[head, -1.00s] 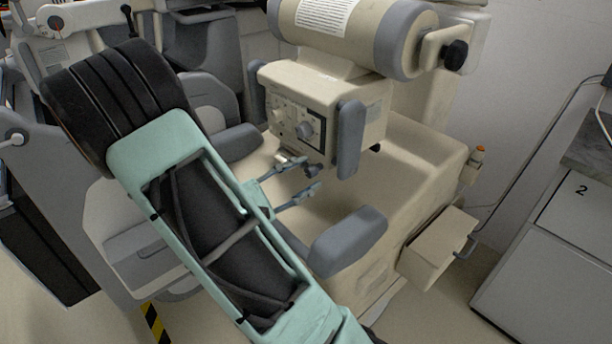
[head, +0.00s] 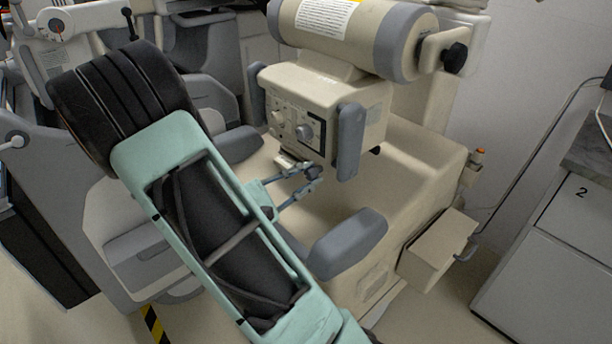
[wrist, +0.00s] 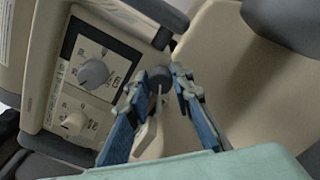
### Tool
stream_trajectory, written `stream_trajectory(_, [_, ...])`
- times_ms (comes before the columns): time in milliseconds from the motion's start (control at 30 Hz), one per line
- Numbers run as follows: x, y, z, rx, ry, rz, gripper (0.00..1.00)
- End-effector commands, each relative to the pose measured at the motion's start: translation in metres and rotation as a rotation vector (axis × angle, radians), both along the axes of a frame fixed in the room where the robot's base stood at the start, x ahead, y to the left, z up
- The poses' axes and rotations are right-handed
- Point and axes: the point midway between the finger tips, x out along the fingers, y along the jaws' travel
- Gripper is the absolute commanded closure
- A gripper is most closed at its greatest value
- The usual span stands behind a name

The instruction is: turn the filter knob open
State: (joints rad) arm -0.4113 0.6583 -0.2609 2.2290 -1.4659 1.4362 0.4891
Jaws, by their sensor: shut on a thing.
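A small dark grey knob (head: 314,173) sits low under the front of the cream control box (head: 352,97). It also shows in the wrist view (wrist: 160,76), on a thin pale stem or lever. No label on it is readable, so I cannot tell for certain that it is the filter knob. My gripper (head: 312,177), with blue and grey fingers, is shut on this knob, one finger on each side. In the wrist view the fingertips (wrist: 161,84) flank it, and part of it is hidden.
The box face carries a blue-grey dial (head: 304,132) and a cream dial (head: 278,117), left of the fingers in the wrist view. A grey side handle (head: 350,141) hangs close to the right. A grey padded rest (head: 348,243) stands below my gripper.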

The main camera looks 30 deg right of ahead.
Motion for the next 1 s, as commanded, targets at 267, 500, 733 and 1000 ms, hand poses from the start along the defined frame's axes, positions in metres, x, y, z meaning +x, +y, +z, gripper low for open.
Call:
stream_trajectory(267, [-0.0001, 0.0003, 0.0044, -0.017, 0.120, -0.001, 1.00])
stream_trajectory(500, [0.0005, 0.0004, 0.0063, -0.046, 0.323, 0.001, 1.00])
stream_trajectory(733, [0.0006, 0.0003, 0.0061, -0.076, 0.540, 0.000, 1.00])
stream_trajectory(1000, [0.0011, 0.0006, 0.0055, -0.112, 0.794, 0.000, 1.00])
